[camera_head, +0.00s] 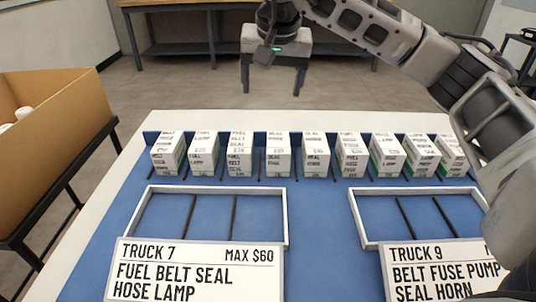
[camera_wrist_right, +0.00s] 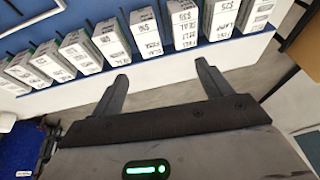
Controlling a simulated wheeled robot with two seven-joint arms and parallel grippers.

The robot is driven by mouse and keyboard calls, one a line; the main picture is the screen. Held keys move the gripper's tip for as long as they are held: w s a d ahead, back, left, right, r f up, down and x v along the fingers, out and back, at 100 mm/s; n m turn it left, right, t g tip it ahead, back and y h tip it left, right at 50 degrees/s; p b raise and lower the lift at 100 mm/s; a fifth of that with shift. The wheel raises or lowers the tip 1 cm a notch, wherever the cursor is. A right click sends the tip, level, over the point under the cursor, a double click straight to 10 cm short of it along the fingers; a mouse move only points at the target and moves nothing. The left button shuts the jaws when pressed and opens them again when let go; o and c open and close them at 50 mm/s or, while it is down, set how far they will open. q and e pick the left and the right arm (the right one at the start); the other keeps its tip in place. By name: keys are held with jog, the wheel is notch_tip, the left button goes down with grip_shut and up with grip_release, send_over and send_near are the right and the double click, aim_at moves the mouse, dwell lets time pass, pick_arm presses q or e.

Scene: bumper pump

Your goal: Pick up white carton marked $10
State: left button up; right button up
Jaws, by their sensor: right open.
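Several white cartons with green lower edges stand in a row along the back of the blue mat. Their price prints are small. The carton fourth from the left in the head view (camera_head: 278,152) seems to read $10, though I cannot be sure. It appears to be the carton (camera_wrist_right: 146,34) near the top middle of the right wrist view. My right gripper (camera_head: 273,90) is open and empty, beyond the table's far edge and apart from the cartons. Its two fingers also show in the right wrist view (camera_wrist_right: 163,82), pointing toward the row. My left gripper is not in view.
Two white-framed trays lie in front of the row, behind the signs TRUCK 7 (camera_head: 195,270) and TRUCK 9 (camera_head: 445,271). Both trays look empty. Thin dark dividers stand between the cartons. A cardboard box (camera_head: 60,130) stands at the left. A workbench (camera_head: 240,40) is behind.

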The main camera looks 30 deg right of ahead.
aim_at(278, 142)
pick_arm(q)
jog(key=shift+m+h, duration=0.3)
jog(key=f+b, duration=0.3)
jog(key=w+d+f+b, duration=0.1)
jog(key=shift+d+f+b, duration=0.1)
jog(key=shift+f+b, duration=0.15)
jog(key=shift+b, duration=0.05)
pick_arm(e)
jog(key=shift+h, duration=0.5)
jog(key=f, duration=0.1)
jog(key=d+f, duration=0.1)
jog(key=f, duration=0.1)
jog(key=d+f, duration=0.1)
jog(key=f, duration=0.1)
jog(key=shift+w+d, duration=0.25)
